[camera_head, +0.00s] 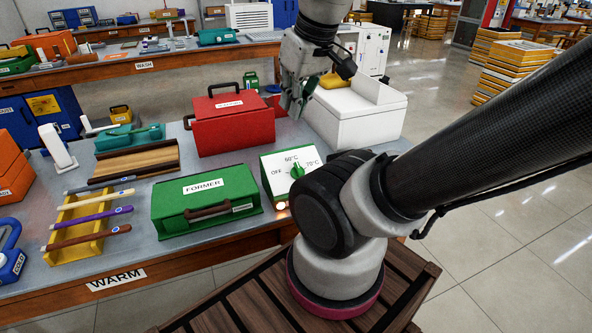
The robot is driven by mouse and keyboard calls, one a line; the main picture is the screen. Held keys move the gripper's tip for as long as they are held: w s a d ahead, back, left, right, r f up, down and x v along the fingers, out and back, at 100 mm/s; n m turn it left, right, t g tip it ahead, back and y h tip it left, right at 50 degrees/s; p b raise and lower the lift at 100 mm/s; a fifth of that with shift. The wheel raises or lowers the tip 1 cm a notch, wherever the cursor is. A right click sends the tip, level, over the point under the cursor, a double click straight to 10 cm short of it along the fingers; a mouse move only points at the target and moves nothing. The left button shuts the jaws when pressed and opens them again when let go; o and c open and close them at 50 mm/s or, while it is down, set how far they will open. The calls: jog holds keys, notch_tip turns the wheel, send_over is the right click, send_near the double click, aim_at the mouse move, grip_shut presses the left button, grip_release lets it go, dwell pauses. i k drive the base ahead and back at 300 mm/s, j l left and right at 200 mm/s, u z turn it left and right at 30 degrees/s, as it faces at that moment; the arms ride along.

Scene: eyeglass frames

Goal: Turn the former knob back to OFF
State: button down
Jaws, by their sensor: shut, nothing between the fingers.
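The former knob is a green pointer knob (297,170) on a white sloped dial panel (274,183). The panel is marked OFF at left, 60°C at top and 70°C at right. The knob looks roughly upright, but its exact pointing is too small to tell. A small orange light (281,205) glows at the panel's lower front. The green FORMER box (206,203) stands left of the panel, with its lid down. My gripper (293,112) is shut and empty, above and behind the panel, apart from the knob. My arm covers the panel's right side.
A red case (232,124) stands behind the green box, and a white box (365,122) with a yellow item stands right of my gripper. A yellow rack (75,227) with several coloured strips is at left. The grey tabletop is clear only in small patches.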

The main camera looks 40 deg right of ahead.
aim_at(297, 171)
jog(key=l+z, duration=0.7)
jog(key=i+l+z, duration=0.2)
jog(key=l+z, duration=0.15)
jog(key=l, duration=0.15)
